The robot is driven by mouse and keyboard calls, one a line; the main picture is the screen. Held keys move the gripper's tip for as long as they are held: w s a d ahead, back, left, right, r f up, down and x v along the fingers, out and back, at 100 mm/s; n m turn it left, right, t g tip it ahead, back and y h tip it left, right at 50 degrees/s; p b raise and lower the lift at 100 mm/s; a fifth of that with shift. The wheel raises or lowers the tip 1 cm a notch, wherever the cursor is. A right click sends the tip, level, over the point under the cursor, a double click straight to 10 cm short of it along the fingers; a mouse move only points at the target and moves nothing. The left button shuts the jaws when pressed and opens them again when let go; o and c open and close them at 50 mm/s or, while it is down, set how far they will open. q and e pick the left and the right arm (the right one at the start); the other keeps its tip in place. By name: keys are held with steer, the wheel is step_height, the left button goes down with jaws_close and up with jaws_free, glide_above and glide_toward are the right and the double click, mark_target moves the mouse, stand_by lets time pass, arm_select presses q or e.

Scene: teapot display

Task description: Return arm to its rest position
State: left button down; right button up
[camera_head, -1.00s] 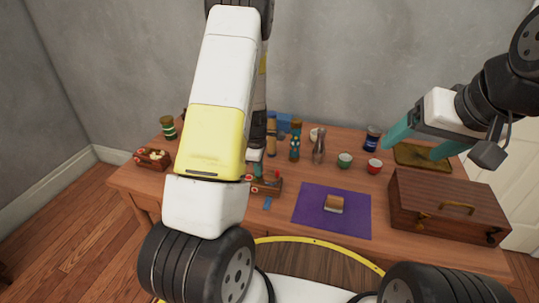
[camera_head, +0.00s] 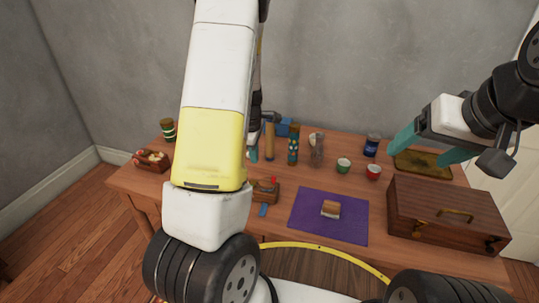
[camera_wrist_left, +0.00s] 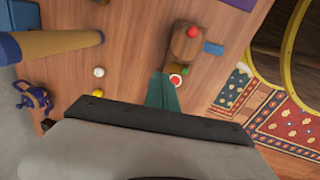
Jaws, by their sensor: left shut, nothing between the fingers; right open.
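My left arm comes in over the table's left part and hides some of it. My left gripper (camera_head: 254,154) shows only as small teal fingertips behind that arm, above the table near a small wooden box (camera_head: 265,191). In the left wrist view its teal fingers (camera_wrist_left: 163,92) are together and hold nothing. The wooden box (camera_wrist_left: 186,44) with a red knob lies beyond the fingertips in that view. My right gripper (camera_head: 430,147) is open and empty, raised at the right above the tray and wooden chest.
A purple mat (camera_head: 305,223) bears a small brown and white block (camera_head: 331,209). The wooden chest (camera_head: 446,213) stands at the right. Bottles, a hammer and cups (camera_head: 343,165) stand along the back. A basket (camera_head: 152,160) is at the left.

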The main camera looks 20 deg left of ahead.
arm_select(q)
steer(key=s+d+r+m+t+h, duration=0.1)
steer(key=s+d+r+m, duration=0.2)
steer(key=r, duration=0.4)
steer(key=s+d+r+m+h, duration=0.1)
steer(key=s+d+r+m, duration=0.15)
steer(key=r, duration=0.35)
steer(key=s+d+r+m+t, duration=0.1)
steer(key=s+d+r+m, duration=0.15)
steer(key=r, duration=0.45)
steer(key=s+d+r+m+t, duration=0.1)
steer(key=s+r+m, duration=0.2)
steer(key=s+m, duration=0.2)
steer(key=s+d+r+m+t, duration=0.1)
steer(key=s+r+m, duration=0.3)
steer(key=s, duration=0.6)
steer(key=shift+s+d+m+t, duration=0.35)
steer(key=shift+d+m, duration=0.4)
steer(key=shift+m, duration=0.35)
